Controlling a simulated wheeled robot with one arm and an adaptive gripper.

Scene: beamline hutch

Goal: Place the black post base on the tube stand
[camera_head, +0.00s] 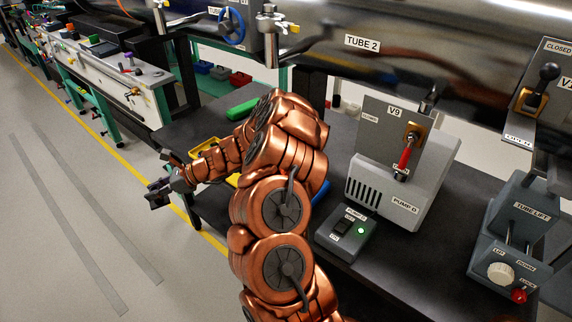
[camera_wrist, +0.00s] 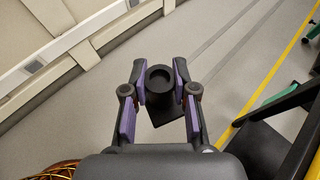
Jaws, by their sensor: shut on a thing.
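My gripper (camera_head: 170,181) is shut on the black post base (camera_head: 157,194), over the grey floor to the left of the dark stand. In the wrist view the black post base (camera_wrist: 159,104) sits between the purple-padded fingers of my gripper (camera_wrist: 160,88); its round socket and square foot show. The dark stand top (camera_head: 178,131) under the long steel tube has no readable name; I take it as the tube stand. Its dark edge also shows at the right of the wrist view (camera_wrist: 262,148). My arm hides part of the stand.
A green item (camera_head: 242,109) and a yellow tray (camera_head: 206,146) lie near my arm. The stand's left corner looks clear.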

